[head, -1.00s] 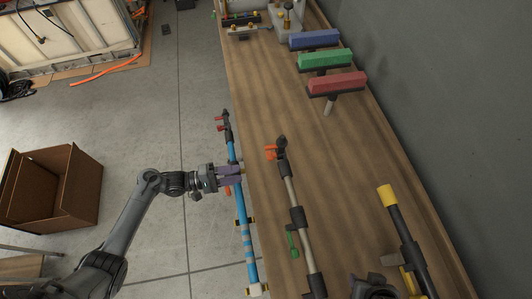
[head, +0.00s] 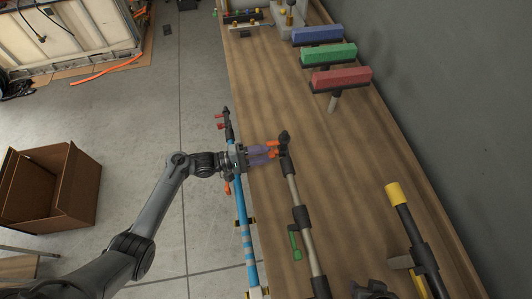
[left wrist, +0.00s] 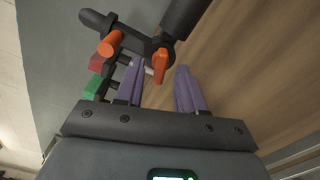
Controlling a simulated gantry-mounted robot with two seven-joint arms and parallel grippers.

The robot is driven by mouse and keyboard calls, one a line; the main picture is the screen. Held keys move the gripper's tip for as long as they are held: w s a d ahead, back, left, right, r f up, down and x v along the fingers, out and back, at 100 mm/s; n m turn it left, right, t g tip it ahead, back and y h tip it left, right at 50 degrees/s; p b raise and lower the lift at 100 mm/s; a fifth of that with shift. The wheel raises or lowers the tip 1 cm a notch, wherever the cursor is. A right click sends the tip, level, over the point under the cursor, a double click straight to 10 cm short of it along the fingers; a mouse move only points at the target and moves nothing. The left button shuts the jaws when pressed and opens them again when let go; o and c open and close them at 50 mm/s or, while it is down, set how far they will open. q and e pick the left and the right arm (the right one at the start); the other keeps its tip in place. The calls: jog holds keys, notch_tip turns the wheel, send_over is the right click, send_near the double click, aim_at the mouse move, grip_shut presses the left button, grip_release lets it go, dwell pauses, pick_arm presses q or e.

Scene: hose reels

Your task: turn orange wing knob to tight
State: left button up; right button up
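The orange wing knob (head: 272,147) sits near the dark far end of a grey pole with black collars (head: 292,185) on the wooden table. In the left wrist view one orange wing (left wrist: 160,65) lies between my left gripper's purple fingertips; the other orange part (left wrist: 110,43) is outside them to the left. My left gripper (head: 270,153) reaches in from the left, over the blue pole (head: 241,205). Its fingers are apart, with a gap visible around the wing; contact cannot be told. A dark part at the bottom edge may be my right arm; its fingers are not clear.
A green lever (head: 295,241) sits lower on the grey pole. A yellow-capped pole (head: 400,210) lies to the right. Blue, green and red blocks (head: 341,77) stand farther back. The table between them and the knob is clear. A cardboard box (head: 50,190) stands on the floor.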

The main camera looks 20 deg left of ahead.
pick_arm(q)
jog(key=shift+w+d, duration=0.4)
jog(key=shift+d, duration=0.15)
pick_arm(e)
jog(key=shift+f, duration=0.1)
pick_arm(q)
grip_shut()
pick_arm(e)
jog(key=shift+a, duration=0.1)
